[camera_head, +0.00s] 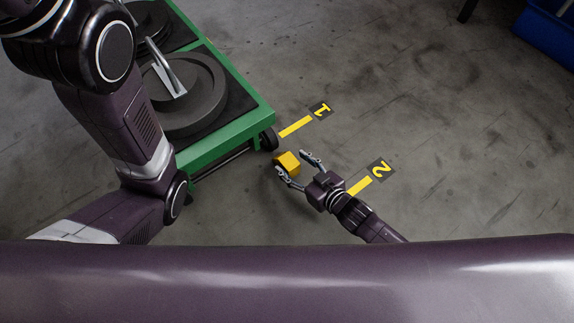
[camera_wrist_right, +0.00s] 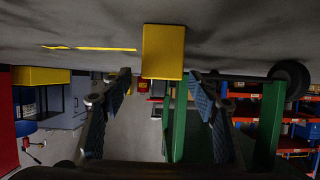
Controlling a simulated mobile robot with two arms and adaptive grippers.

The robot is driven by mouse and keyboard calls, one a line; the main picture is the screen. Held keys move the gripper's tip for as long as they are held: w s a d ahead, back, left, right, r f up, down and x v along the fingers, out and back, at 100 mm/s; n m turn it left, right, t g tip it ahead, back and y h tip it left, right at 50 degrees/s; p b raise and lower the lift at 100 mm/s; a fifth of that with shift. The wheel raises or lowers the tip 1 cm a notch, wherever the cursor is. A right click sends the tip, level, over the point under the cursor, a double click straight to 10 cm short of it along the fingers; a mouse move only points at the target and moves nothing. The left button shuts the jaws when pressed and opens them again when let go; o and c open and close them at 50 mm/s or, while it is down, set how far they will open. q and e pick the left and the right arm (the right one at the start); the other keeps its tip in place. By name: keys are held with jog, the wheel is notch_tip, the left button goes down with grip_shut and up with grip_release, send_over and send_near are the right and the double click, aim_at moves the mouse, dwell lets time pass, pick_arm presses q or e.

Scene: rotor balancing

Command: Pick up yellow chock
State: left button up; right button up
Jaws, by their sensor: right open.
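The yellow chock (camera_head: 286,161) sits on the concrete floor just off the corner of the green cart. It also shows in the right wrist view (camera_wrist_right: 163,52) as a yellow block at the top centre, lined up between the two fingers. My right gripper (camera_head: 293,163) is open, low near the floor, with its fingers spread at the chock's near side. In the right wrist view the fingers (camera_wrist_right: 160,82) stand apart with nothing gripped; whether they touch the chock I cannot tell. My left arm comes in at the left, but its gripper is out of view.
The green cart (camera_head: 232,134) carries dark round discs, with a black wheel (camera_head: 269,139) close to the chock. Floor markers 1 (camera_head: 320,110) and 2 (camera_head: 381,170) have yellow strips. A blue bin (camera_head: 546,32) is at the far right. Floor on the right is mostly clear.

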aim_at(290, 162)
jog(key=b+x, duration=0.2)
jog(key=x, duration=0.1)
jog(key=shift+a+f, duration=0.1)
jog(key=shift+f, duration=0.15)
jog(key=shift+w+a+b, duration=0.25)
jog(key=shift+w+b, duration=0.05)
jog(key=shift+b, duration=0.1)
jog(key=shift+c, duration=0.3)
jog(key=shift+r, duration=0.1)
grip_shut()
